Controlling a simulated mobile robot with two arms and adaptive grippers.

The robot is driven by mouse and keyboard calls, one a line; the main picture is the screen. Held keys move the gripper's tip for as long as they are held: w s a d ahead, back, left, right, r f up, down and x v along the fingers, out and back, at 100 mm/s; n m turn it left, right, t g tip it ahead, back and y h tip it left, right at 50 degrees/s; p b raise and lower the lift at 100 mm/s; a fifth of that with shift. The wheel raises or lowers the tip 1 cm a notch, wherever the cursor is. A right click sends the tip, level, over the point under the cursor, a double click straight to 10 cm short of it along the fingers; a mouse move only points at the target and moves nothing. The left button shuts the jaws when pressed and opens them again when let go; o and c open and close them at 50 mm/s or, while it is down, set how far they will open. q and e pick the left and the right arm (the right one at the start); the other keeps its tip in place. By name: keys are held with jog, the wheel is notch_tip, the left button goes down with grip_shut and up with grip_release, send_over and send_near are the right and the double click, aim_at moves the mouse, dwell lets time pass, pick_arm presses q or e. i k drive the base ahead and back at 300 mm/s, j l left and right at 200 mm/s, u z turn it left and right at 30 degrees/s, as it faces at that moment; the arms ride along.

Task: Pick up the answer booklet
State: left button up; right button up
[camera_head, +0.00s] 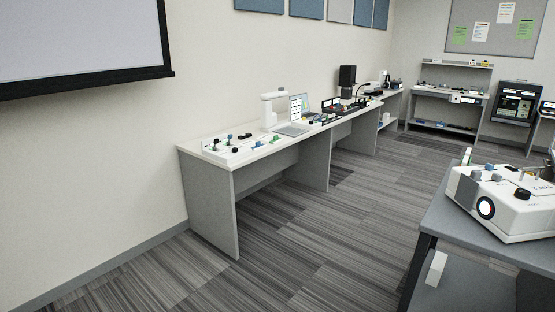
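I cannot make out an answer booklet in the head view. A long white-topped bench (207,158) runs along the left wall with small coloured items, a laptop (296,117) and other equipment on it. None of these can be told as a booklet at this size. Neither of my grippers shows in the view.
A grey table (444,225) at the right front carries a white device (500,200) with a round dark lens. Further benches and a dark cabinet (516,103) stand at the back. Striped carpet (320,225) lies clear between the bench and the table.

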aim_at(272, 140)
jog(key=i+l+u, duration=0.1)
jog(key=i+u, duration=0.25)
jog(key=i, duration=3.25)
jog(key=i+l, duration=0.05)
jog(key=l, duration=0.05)
